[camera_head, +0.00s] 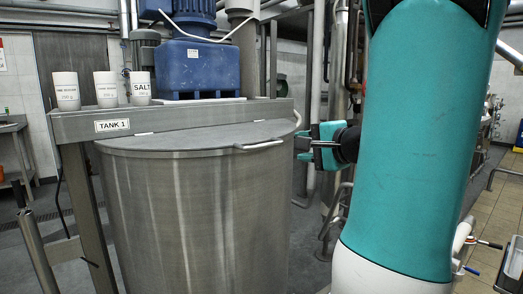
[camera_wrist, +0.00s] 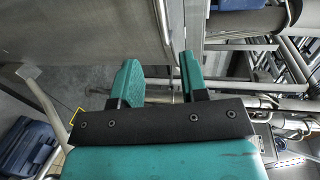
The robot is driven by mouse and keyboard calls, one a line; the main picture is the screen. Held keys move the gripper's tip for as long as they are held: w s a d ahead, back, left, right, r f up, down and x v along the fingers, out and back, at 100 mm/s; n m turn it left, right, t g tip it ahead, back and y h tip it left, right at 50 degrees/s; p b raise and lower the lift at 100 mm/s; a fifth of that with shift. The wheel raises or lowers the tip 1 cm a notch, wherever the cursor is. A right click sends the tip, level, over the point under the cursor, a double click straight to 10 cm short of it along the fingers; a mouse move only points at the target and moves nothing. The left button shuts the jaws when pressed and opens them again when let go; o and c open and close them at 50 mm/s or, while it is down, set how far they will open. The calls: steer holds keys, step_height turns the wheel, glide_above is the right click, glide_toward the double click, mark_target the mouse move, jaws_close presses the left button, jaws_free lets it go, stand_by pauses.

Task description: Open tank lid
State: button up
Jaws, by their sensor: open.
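The tank (camera_head: 200,205) is a large steel cylinder labelled TANK 1, left of centre in the head view. Its grey lid (camera_head: 190,138) lies flat and shut on top. A pale lid handle (camera_head: 262,145) sticks out at the lid's front right edge. My gripper (camera_head: 303,145) is to the right of the tank, beside the handle and apart from it, with fingers pointing left. In the wrist view my gripper (camera_wrist: 157,78) shows two teal fingers spread apart with nothing between them. The tank's steel wall also seems to show in the wrist view (camera_wrist: 110,30).
Three white cups (camera_head: 105,88), one marked SALT, stand on the steel ledge (camera_head: 75,126) behind the lid. A blue motor housing (camera_head: 200,68) rises behind. Pipes (camera_head: 318,90) stand behind my gripper. Tiled floor shows at the right.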

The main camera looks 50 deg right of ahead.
mark_target(267, 145)
steer(key=p+x, duration=0.2)
steer(key=x, duration=0.6)
steer(key=p+x, duration=0.3)
steer(key=x, duration=0.6)
steer(key=shift+d, duration=0.25)
jaws_close()
